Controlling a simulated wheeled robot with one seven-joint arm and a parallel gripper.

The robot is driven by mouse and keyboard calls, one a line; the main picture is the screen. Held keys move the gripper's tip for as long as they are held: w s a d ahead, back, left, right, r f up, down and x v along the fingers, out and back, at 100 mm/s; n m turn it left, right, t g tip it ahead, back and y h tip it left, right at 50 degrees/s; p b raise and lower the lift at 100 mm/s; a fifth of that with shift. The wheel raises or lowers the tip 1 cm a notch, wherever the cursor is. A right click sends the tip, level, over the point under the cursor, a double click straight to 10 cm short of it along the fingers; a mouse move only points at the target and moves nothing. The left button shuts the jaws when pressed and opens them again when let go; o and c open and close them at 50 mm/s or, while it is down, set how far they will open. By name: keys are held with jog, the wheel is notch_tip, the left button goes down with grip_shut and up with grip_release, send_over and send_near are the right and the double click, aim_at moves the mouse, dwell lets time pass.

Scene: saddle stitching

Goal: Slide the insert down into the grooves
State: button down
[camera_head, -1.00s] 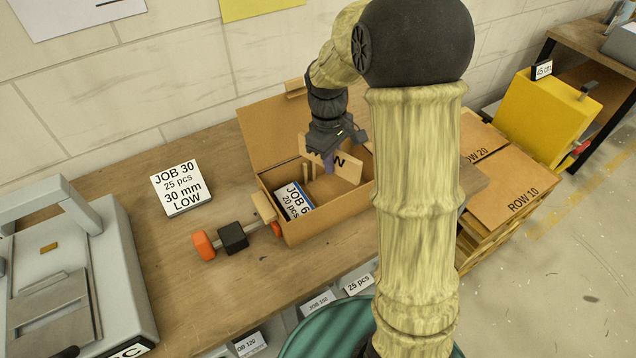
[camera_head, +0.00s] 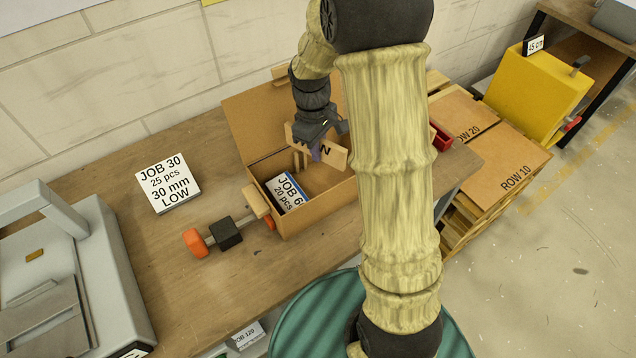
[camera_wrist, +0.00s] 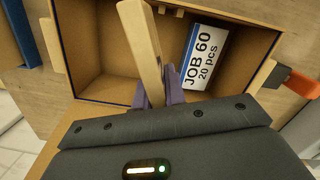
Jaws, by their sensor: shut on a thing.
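In the wrist view the insert (camera_wrist: 143,45) shows edge-on between the purple fingertips (camera_wrist: 160,94), above the box interior. Pale upright strips (camera_head: 301,160) stand inside at the box's back wall; they may form grooves, but the slots are too small to make out. I cannot tell whether the insert's lower edge touches anything.
A JOB 60 card (camera_head: 288,193) lies inside the box, left of the insert. The box's lid flap (camera_head: 262,125) stands open behind. An orange-and-black clamp (camera_head: 229,233) is at the box's front left. A JOB 30 sign (camera_head: 167,184) and a grey machine (camera_head: 70,270) stand left.

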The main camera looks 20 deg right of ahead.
jog(key=p, duration=0.1)
send_over(320, 191)
jog(key=f, duration=0.9)
jog(key=shift+w+a+f, duration=0.1)
jog(key=shift+w+f, duration=0.1)
jog(key=shift+f, duration=0.2)
jog(key=shift+f+p, duration=0.3)
jog(key=shift+f, duration=1.8)
jog(key=shift+f, duration=0.15)
jog(key=c, duration=1.5)
grip_release()
jog(key=shift+o, duration=0.2)
